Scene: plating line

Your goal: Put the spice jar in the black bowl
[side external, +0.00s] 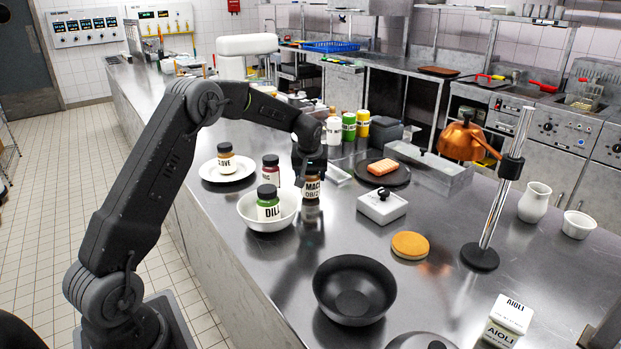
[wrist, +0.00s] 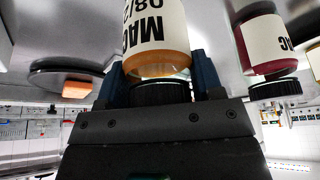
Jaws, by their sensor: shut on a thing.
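The spice jar (side external: 312,188), with a dark lid, a white label reading MACE and brownish contents, is upright in my gripper (side external: 311,166). In the wrist view the jar (wrist: 156,40) shows upside down, with the blue-grey fingers on both sides of it near its black lid. My gripper is shut on it. I cannot tell whether its base touches the counter. The black bowl (side external: 354,297) stands empty on the counter, nearer the camera and a little right of the jar.
A white bowl (side external: 249,217) holding a green jar (side external: 268,207) stands just left. A red jar (side external: 270,168) is close by. A white plate (side external: 240,175) holds another jar. A white lidded box (side external: 382,207), a round sponge (side external: 410,245) and a lamp stand (side external: 480,256) are right.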

